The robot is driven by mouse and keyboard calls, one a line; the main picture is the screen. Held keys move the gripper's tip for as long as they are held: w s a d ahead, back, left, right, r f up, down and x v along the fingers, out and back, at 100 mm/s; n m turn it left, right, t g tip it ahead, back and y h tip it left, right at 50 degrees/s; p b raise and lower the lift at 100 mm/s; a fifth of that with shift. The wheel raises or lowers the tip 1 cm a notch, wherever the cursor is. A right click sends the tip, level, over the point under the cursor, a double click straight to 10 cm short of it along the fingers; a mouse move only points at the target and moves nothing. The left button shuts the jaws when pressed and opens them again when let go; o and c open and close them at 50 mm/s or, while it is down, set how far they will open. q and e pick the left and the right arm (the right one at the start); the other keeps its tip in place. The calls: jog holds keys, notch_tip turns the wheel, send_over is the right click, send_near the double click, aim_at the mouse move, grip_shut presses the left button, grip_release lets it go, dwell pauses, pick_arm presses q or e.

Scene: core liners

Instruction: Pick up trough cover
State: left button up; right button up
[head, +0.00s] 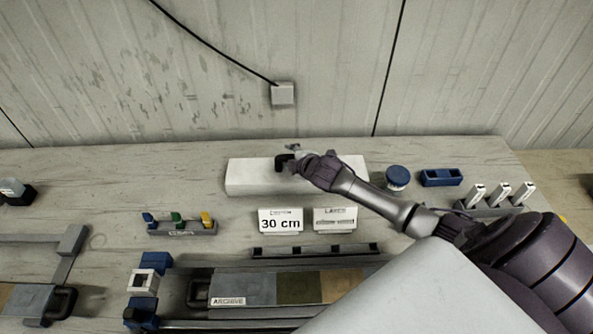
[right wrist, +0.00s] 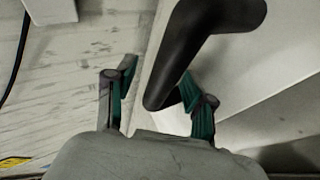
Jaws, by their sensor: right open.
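The trough cover seems to be the long white block (head: 250,178) at the back middle of the bench, with a black handle (head: 283,161) on top. My right gripper (head: 297,151) reaches over it beside the handle and hides part of its top. In the right wrist view the white cover (right wrist: 258,70) fills the right side. The black handle (right wrist: 185,50) comes down between the two open fingers (right wrist: 160,100), closer to the right finger and partly in front of it. I cannot tell whether they touch. My left gripper is out of view.
In front stand a "30 cm" card (head: 280,221), a second card (head: 335,220) and a rack of coloured clips (head: 183,228). A blue round pot (head: 397,177) and blue tray (head: 441,177) lie to the right. The archive trough (head: 243,287) is at the front.

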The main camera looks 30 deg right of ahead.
jog(key=shift+s, duration=0.1)
jog(key=c, duration=0.3)
grip_shut()
jog(key=shift+r, duration=0.2)
